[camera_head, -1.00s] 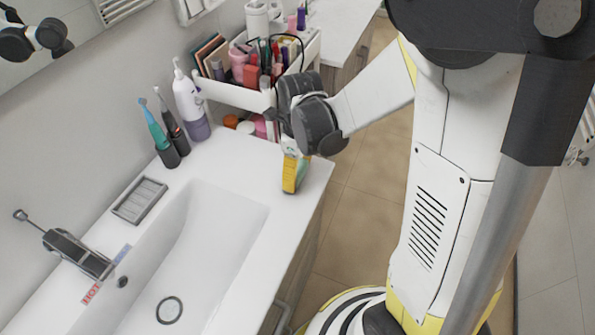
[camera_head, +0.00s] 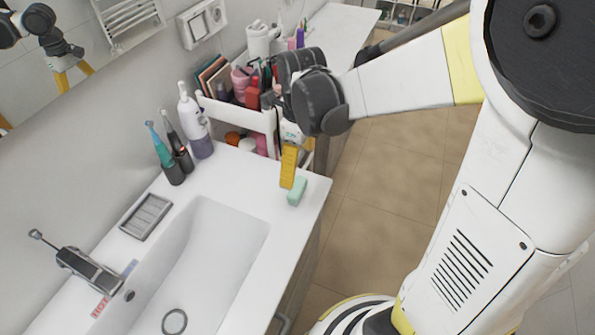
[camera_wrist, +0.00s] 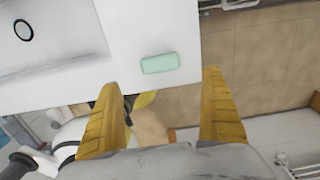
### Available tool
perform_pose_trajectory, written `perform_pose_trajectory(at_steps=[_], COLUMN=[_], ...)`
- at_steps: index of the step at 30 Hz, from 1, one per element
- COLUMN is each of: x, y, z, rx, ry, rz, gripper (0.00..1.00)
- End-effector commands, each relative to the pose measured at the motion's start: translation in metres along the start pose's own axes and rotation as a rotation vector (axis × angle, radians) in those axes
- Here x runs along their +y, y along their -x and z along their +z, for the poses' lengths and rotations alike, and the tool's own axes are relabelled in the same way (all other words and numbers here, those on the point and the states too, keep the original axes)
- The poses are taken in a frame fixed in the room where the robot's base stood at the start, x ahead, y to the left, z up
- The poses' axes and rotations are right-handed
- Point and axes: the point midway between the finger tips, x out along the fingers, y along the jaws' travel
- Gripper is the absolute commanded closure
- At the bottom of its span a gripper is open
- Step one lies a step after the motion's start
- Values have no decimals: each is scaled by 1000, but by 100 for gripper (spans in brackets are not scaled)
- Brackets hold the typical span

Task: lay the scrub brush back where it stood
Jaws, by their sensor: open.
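The scrub brush (camera_head: 297,191) looks like a small mint-green block. It lies on the white counter near the corner by the basin, close to the outer edge. It also shows in the wrist view (camera_wrist: 160,63), flat on the white top. My gripper (camera_head: 288,186) points down, just behind and above the brush. In the wrist view my gripper (camera_wrist: 161,80) has its two yellow fingers wide apart with nothing between them. The brush lies beyond the fingertips, apart from them. The brush's underside is hidden.
A white cart (camera_head: 240,112) full of cosmetics stands behind my gripper. A white bottle (camera_head: 194,122), toothbrushes in a dark holder (camera_head: 173,170) and a grey soap dish (camera_head: 146,217) line the wall side. The basin (camera_head: 205,260) is empty. Open floor lies right of the counter.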

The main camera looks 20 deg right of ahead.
Motion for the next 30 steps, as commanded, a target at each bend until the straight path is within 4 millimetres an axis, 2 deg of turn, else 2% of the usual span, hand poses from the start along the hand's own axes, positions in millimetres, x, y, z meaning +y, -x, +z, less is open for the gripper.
perform_pose_trajectory(at_steps=[1, 5, 8, 11, 15, 21, 25, 30], x=[0, 1, 6, 15, 31, 54, 64, 70], y=[8, 18, 28, 46, 71, 94, 100, 103], z=[0, -1, -5, -13, -29, -50, -59, -65], rx=[0, -5, -26, -58, -69, 45, 170, 289], ry=[0, 26, 162, 435, 947, 1660, 2001, 2232], rz=[0, -5, -33, -99, -248, -491, -612, -688], gripper=[6, 6, 6, 6, 6, 6, 6, 6])
